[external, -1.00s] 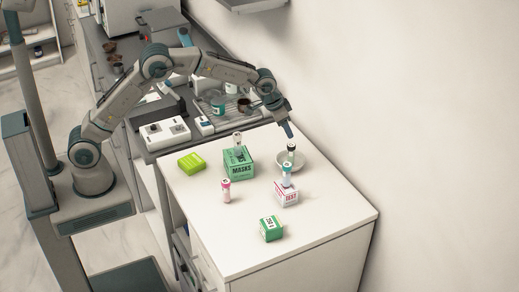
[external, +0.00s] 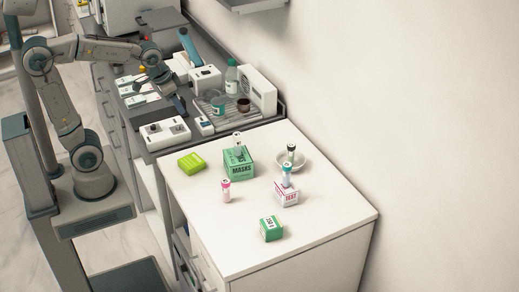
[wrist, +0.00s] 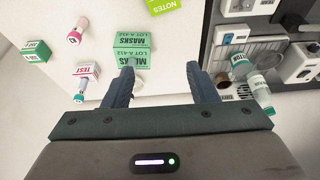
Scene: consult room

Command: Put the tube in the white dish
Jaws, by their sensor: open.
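Other tubes are a pink-capped one (external: 226,185) on the counter, a teal-capped one (external: 287,171) at the TEST box and a grey-capped one (external: 237,138) at the MASKS box. My gripper (external: 181,104) is open and empty, over the grey bench to the left, well away from the dish.
The green MASKS box (external: 239,164), pink-and-white TEST box (external: 286,195), lime NOTES box (external: 192,162) and a small green box (external: 271,228) stand on the counter. The grey bench holds devices, a bottle (external: 231,77) and a drying rack (external: 250,118). The counter's front is mostly clear.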

